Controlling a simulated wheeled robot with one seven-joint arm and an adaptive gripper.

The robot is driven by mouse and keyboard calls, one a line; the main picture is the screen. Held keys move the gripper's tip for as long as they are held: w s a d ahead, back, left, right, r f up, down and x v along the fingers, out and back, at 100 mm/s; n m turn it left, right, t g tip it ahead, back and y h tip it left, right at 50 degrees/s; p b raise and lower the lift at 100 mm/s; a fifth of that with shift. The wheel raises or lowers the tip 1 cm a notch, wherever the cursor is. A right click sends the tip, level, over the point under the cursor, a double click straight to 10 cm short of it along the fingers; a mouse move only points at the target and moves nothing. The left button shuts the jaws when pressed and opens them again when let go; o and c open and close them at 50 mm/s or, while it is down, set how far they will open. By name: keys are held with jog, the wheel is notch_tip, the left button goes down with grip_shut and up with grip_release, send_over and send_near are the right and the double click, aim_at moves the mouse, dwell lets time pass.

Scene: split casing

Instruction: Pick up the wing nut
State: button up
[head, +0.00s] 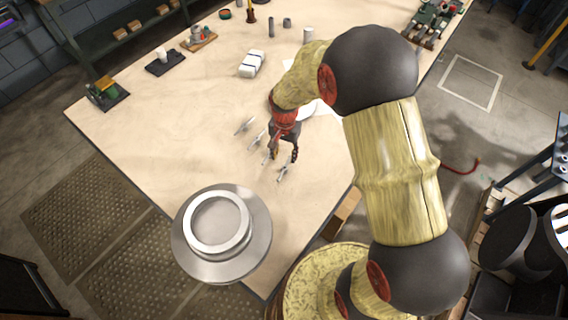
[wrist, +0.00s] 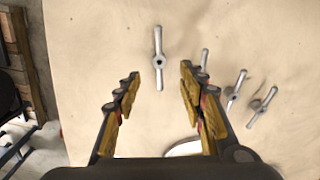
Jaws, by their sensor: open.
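Several silver wing nuts lie in a loose row on the pale table. The nearest wing nut (head: 284,170) is just beyond my gripper (head: 282,157) in the head view. In the wrist view one wing nut (wrist: 158,58) lies upright in the picture, centred ahead of the gap between the fingertips of my gripper (wrist: 160,77). The fingers are apart with nothing between them, pointing down at the table. Other wing nuts (wrist: 204,58), (wrist: 236,88) and (wrist: 263,103) lie to the right, one partly behind the right finger. How high the fingertips are above the table is unclear.
A round flanged metal piece (head: 259,232) stands at the table's front left edge. A white block (head: 251,64), a dark tray (head: 164,62) and a green device (head: 106,93) are farther back. The table (head: 170,130) is bare left of the wing nuts.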

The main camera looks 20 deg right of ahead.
aim_at(285, 166)
notch_tip(285, 166, down, 3)
jog(key=shift+s+r, duration=0.1)
notch_tip(285, 166, down, 6)
jog(key=shift+r+b, duration=0.1)
jog(key=shift+b, duration=0.75)
jog(key=shift+r, duration=0.1)
jog(key=shift+c, duration=1.2)
jog(key=c, duration=0.8)
grip_shut()
